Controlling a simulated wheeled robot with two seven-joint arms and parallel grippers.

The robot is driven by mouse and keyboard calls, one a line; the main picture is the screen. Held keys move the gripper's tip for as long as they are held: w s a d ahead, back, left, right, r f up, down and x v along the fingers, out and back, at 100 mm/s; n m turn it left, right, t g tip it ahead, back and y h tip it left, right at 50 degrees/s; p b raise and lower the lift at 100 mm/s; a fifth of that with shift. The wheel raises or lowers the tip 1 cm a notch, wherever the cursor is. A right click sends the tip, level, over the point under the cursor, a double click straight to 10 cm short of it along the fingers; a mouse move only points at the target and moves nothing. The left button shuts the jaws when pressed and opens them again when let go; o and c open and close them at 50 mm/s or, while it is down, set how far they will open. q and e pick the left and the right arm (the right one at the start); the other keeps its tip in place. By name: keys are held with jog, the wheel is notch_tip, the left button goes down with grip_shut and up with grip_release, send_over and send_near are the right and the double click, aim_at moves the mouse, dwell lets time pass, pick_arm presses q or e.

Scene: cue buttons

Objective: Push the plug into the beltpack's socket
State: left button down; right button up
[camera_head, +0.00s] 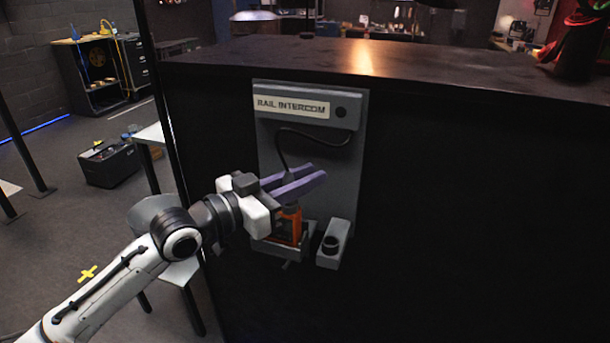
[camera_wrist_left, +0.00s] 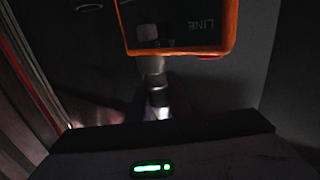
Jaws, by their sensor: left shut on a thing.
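The orange beltpack (camera_head: 290,226) sits upright in a grey holder below the RAIL INTERCOM panel (camera_head: 300,140). My left gripper (camera_head: 316,180) has purple fingers just above the beltpack and is shut on the plug, which the fingers hide in the head view. A black cable (camera_head: 283,148) runs from the panel down to the fingers. In the left wrist view the beltpack (camera_wrist_left: 180,47) shows its LINE face, with a silver socket (camera_wrist_left: 152,65) on its end. The plug (camera_wrist_left: 158,98) is roughly in line with the socket; I cannot tell whether they touch. My right gripper is out of view.
A small grey block with a round black opening (camera_head: 331,244) stands right of the holder. The panel is on the front of a dark counter (camera_head: 450,200), whose front face is clear to the right. A pale table (camera_head: 152,134) stands at the left.

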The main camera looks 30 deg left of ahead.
pick_arm(q)
jog(key=shift+f, duration=0.35)
dwell(0.4)
jog(key=c, duration=1.6)
grip_release()
jog(key=shift+o, duration=0.2)
jog(key=shift+s, duration=0.1)
jog(key=b+v, duration=0.2)
jog(key=v, duration=0.8)
jog(key=shift+r, duration=0.1)
jog(key=shift+s, duration=0.15)
